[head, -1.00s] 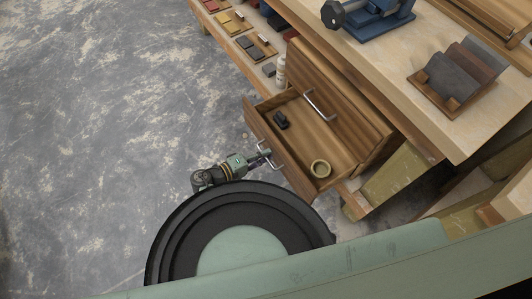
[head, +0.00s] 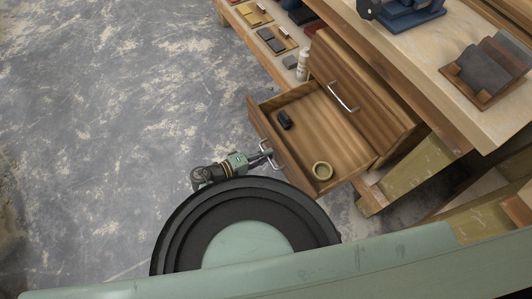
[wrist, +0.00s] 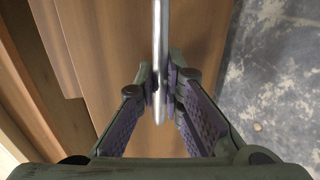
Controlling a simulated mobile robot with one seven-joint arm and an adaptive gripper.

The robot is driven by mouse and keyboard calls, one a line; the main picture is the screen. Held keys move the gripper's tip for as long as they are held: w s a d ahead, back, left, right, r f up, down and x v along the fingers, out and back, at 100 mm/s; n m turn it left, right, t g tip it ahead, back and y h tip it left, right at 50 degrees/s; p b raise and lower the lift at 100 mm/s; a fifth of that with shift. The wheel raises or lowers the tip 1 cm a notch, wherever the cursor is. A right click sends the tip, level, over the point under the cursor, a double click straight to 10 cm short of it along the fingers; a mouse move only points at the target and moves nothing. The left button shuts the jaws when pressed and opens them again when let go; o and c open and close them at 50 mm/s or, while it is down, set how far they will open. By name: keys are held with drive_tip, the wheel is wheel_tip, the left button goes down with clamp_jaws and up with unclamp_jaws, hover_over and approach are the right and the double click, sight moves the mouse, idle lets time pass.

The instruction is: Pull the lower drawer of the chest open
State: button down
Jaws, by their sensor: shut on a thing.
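The wooden chest (head: 362,88) stands under the workbench top. Its lower drawer (head: 330,118) is pulled well out, and its inside shows. A black object (head: 285,119) and an olive-yellow ring (head: 321,171) lie in it. My gripper (head: 266,155) is at the drawer's front, on its metal bar handle (head: 270,160). In the wrist view my gripper (wrist: 165,85) has its fingers shut on the handle (wrist: 160,40), with the wooden drawer front (wrist: 105,45) behind. The upper drawer is shut, with its own handle (head: 343,97).
A white bottle (head: 303,65) stands beside the chest on the low shelf, near several small blocks (head: 272,40). The bench top (head: 432,70) carries a blue tool (head: 402,14) and a rack of dark sheets (head: 489,68). The grey floor (head: 110,110) at left is clear.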

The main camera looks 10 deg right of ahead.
drive_tip(key=c, duration=1.7)
unclamp_jaws()
drive_tip(key=shift+a, duration=0.1)
drive_tip(key=v, duration=1.1)
drive_tip(key=shift+s+a+r, duration=0.1)
drive_tip(key=shift+s+a, duration=0.05)
drive_tip(key=shift+a, duration=0.2)
